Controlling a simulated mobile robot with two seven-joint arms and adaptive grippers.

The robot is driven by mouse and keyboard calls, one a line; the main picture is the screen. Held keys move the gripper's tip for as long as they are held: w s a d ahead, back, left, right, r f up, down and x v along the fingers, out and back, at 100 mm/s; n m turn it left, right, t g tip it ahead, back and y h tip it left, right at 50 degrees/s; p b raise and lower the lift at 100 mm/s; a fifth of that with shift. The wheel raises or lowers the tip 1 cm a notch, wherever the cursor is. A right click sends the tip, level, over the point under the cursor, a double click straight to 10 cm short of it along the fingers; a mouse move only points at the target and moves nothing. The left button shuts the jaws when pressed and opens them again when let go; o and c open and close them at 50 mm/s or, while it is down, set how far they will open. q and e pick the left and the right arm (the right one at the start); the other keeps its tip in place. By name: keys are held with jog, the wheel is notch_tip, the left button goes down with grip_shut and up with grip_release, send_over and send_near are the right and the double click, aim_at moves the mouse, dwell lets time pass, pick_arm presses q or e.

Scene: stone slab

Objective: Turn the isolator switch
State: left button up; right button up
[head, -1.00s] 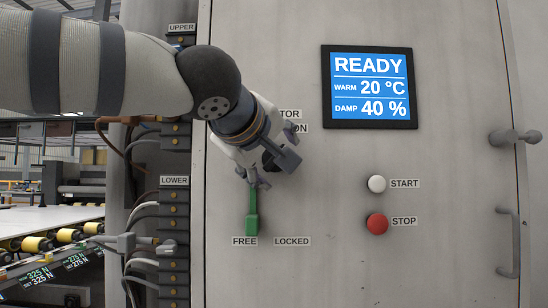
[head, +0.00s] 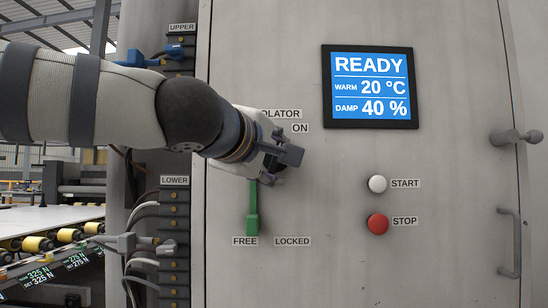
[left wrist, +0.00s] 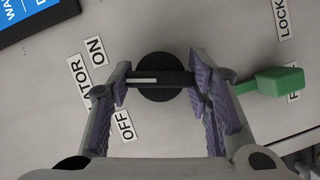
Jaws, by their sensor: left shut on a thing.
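The isolator switch (left wrist: 160,77) is a round black knob with a black bar handle. It sits on the grey panel, and a white line marks the handle's left half in the left wrist view. That line points between the ON label (left wrist: 95,51) and the OFF label (left wrist: 124,125). My left gripper (left wrist: 160,86) is shut on the handle, with one purple-padded finger at each end of the bar. In the head view my left gripper (head: 274,163) is against the panel under the ISOLATOR label and hides most of the knob. My right gripper is not in view.
A green lever (head: 252,213) hangs just below the gripper above FREE; it shows near the right finger in the left wrist view (left wrist: 272,83). A display (head: 369,87) reads READY. START (head: 377,184) and STOP (head: 377,224) buttons are to the right. Cabled connectors (head: 174,235) line the left.

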pick_arm(q)
jog(key=shift+f+n+t+h, duration=0.15)
jog(key=shift+n+t+h, duration=0.3)
jog(key=shift+n, duration=0.75)
jog(key=n+t, duration=0.1)
jog(key=n, duration=0.1)
jog(key=shift+w+f+n, duration=0.1)
jog(key=shift+n, duration=0.3)
jog(key=n+t+b, duration=0.1)
jog(key=n, duration=0.3)
jog(key=shift+t, duration=0.35)
jog(key=shift+n+t+y+b, duration=0.35)
jog(key=shift+n+t, duration=0.05)
jog(key=shift+n, duration=0.7)
pick_arm(e)
jog(key=shift+s+f+g, duration=0.5)
jog(key=shift+s+f, duration=0.6)
jog(key=shift+s, duration=0.1)
pick_arm(q)
jog(key=o, duration=1.2)
